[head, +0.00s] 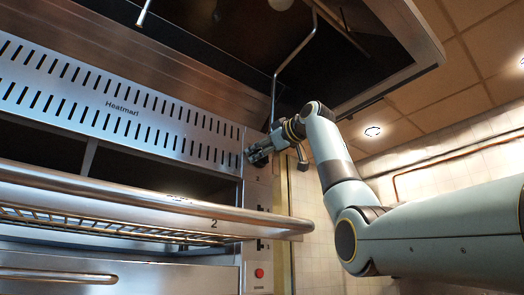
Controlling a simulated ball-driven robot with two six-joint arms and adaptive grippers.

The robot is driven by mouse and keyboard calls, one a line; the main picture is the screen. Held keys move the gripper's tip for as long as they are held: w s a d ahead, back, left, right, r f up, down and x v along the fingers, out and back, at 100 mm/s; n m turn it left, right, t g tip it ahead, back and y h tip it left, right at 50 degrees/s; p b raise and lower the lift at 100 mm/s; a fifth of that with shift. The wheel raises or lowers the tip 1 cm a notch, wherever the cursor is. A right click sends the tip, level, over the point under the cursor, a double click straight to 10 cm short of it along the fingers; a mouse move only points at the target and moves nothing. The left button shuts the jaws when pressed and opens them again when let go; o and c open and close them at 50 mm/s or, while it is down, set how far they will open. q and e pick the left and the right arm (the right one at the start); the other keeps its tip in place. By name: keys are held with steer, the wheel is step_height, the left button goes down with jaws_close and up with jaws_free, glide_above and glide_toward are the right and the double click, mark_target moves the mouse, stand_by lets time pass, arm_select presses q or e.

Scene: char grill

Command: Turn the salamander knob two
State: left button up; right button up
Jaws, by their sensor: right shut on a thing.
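The steel salamander (140,110), marked "Heatmart", fills the left of the head view. Its narrow control panel (257,190) runs down its right side. My right gripper (256,155) is at the upper part of this panel, shut on a salamander knob there. The fingers cover most of the knob, so its number and turn angle cannot be read. My left gripper is not in view.
A rack with a long round handle (150,205) juts out in front, below my right gripper. A red button (259,273) sits low on the panel. A dark hood (270,50) hangs above. A tiled wall (320,225) lies to the right.

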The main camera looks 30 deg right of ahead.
steer(key=shift+a+n, duration=0.1)
steer(key=shift+n, duration=0.7)
steer(key=shift+s, duration=0.1)
steer(key=o, duration=1.2)
steer(key=s, duration=1.2)
steer(key=shift+d, duration=0.45)
steer(key=shift+w+f, duration=0.1)
